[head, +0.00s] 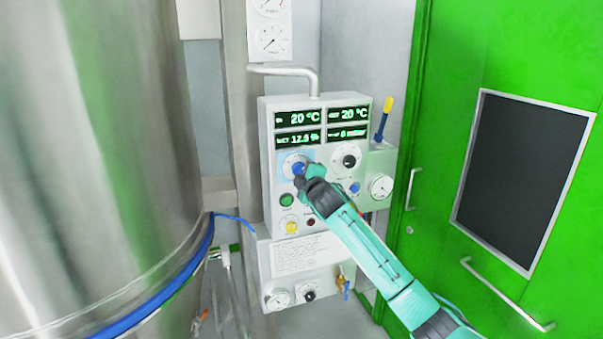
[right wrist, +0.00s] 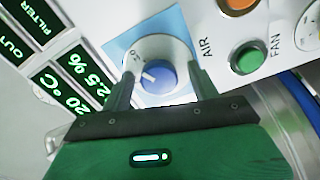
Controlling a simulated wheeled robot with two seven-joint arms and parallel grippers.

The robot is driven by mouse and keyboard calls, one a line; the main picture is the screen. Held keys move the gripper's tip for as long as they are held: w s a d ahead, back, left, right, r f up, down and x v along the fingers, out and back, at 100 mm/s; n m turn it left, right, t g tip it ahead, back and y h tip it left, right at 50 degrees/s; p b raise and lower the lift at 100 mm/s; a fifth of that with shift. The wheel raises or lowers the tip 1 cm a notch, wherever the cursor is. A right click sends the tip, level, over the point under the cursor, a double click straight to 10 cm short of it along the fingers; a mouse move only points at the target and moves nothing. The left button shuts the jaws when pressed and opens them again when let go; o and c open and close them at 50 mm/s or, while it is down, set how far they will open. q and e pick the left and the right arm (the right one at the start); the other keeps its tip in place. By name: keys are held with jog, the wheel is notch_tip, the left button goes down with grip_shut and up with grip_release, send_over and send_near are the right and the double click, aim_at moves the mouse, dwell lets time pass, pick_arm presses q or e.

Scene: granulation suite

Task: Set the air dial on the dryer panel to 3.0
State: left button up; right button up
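The air dial is a blue knob (head: 298,168) on a white disc with a light blue square backing, on the grey dryer panel (head: 265,180). In the right wrist view the dial (right wrist: 157,77) is labelled AIR and has a white pointer mark directed to the left of the picture. A small number is printed near the disc's upper left edge, too small to read surely. My right gripper (head: 303,181) is at the dial. Its two fingers (right wrist: 160,88) stand on either side of the knob, with a gap visible. My left gripper is out of view.
The panel's displays (head: 322,127) read 20 °C twice, about 12.5 % and 0 mbar. A black-and-white dial (head: 348,159) sits right of the air dial. A green FAN button (right wrist: 247,58) is close by. A steel vessel (head: 95,150) fills the left; a green door (head: 450,120) is right.

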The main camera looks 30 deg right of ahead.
jog(key=b+v, duration=0.5)
jog(key=v, duration=0.8)
jog(key=shift+s, duration=0.4)
